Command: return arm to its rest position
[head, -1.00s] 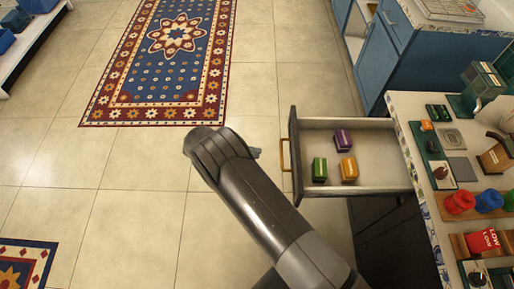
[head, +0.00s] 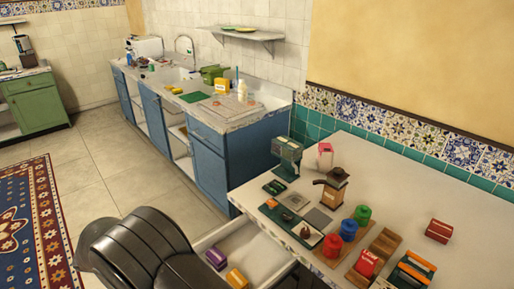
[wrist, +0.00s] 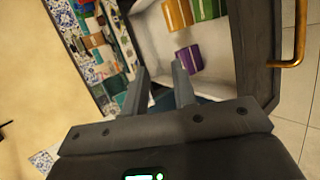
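My gripper (wrist: 160,80) shows in the wrist view with its two fingers apart and nothing between them. Behind the fingers is an open white drawer (wrist: 150,40) with a purple box (wrist: 189,58), a yellow box (wrist: 177,14) and a green box (wrist: 208,8) in it. In the head view a thick dark link of my arm fills the lower left, partly covering the drawer (head: 262,252). The purple box (head: 215,258) and yellow box (head: 237,279) show there beside the arm. My gripper is hidden in the head view.
A white counter (head: 420,210) holds a brown grinder (head: 332,190), coloured canisters (head: 348,230) and a green machine (head: 287,158) right of the drawer. A blue sink cabinet (head: 215,165) stands behind. Tiled floor (head: 110,165) is open at left beside a patterned rug (head: 35,220).

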